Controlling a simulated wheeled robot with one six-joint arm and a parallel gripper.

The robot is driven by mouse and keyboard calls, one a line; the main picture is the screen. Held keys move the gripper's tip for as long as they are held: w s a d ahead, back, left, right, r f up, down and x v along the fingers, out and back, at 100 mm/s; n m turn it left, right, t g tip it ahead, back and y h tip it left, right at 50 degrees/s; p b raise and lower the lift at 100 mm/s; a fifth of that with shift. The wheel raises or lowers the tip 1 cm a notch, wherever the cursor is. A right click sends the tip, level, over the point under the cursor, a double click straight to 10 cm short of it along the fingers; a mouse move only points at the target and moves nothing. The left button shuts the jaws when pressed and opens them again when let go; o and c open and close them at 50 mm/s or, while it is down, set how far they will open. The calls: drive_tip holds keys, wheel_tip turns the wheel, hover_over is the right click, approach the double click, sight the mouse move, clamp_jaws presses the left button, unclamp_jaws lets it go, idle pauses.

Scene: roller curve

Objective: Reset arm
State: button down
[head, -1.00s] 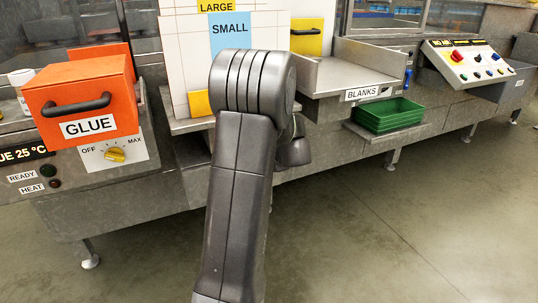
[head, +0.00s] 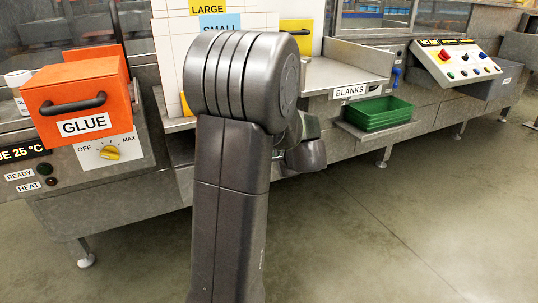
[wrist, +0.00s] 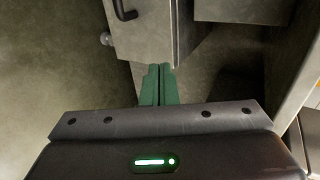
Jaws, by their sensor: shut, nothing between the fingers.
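My gripper (wrist: 159,86) shows in the wrist view with its two green fingers together and nothing between them. It points toward grey metal panels and the floor. In the head view my arm rises through the middle of the picture and bends over at the top. My gripper itself is hidden behind the arm there.
An orange GLUE box (head: 82,98) with a black handle stands at the left, above a knob panel (head: 109,152). A button console (head: 458,62) stands further right. The floor in front is clear.

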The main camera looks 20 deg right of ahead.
drive_tip(key=shift+s+r, duration=0.3)
drive_tip(key=shift+s, duration=0.3)
